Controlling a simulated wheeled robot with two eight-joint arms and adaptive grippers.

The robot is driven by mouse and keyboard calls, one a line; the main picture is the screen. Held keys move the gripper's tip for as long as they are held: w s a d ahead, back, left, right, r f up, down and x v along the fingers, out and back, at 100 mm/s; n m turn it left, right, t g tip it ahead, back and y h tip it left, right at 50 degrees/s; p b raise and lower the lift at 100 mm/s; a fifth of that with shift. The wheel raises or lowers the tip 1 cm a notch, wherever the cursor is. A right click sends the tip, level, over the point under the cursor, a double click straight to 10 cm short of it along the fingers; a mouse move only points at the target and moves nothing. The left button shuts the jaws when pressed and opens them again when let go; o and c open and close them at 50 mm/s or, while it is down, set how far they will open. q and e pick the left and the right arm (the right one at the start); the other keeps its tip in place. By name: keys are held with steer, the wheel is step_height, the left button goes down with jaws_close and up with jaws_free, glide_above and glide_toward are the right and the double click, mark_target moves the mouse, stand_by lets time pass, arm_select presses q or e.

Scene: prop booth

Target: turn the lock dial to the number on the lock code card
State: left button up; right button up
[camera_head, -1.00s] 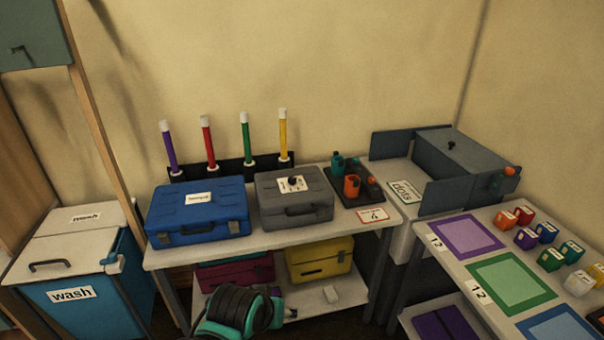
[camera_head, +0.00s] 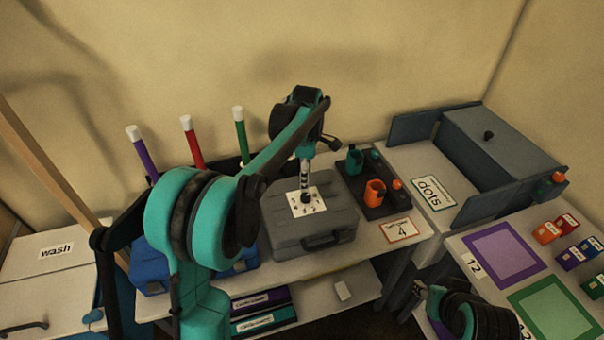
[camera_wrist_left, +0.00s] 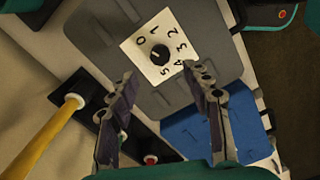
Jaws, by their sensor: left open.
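The lock dial is a black knob on a white number plate (camera_head: 294,203) on top of the grey case (camera_head: 315,231). The left wrist view shows the knob (camera_wrist_left: 159,53) ringed by numbers; I cannot read its setting surely. The lock code card (camera_head: 401,229), white with a red border, lies on the table right of the case and reads 4. My left gripper (camera_head: 304,180) points down over the dial. In the left wrist view its fingers (camera_wrist_left: 158,85) are apart and empty, with the knob visible beyond them. My right gripper (camera_head: 422,290) is partly visible at lower right; its jaws are unclear.
A black tray (camera_head: 385,207) with orange and teal items stands right of the grey case. A blue case (camera_head: 152,272) sits to its left, partly behind my arm. Upright coloured tubes (camera_head: 192,145) stand behind. A grey box (camera_head: 500,145) fills the back right.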

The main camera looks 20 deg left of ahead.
mark_target(306, 196)
arm_select(q)
steer(key=shift+w+f, duration=0.2)
steer(key=shift+f, duration=0.15)
steer(key=f+b, duration=0.2)
steer(key=f, duration=0.5)
steer(key=shift+s+b, duration=0.2)
steer(key=shift+b, duration=0.15)
jaws_close()
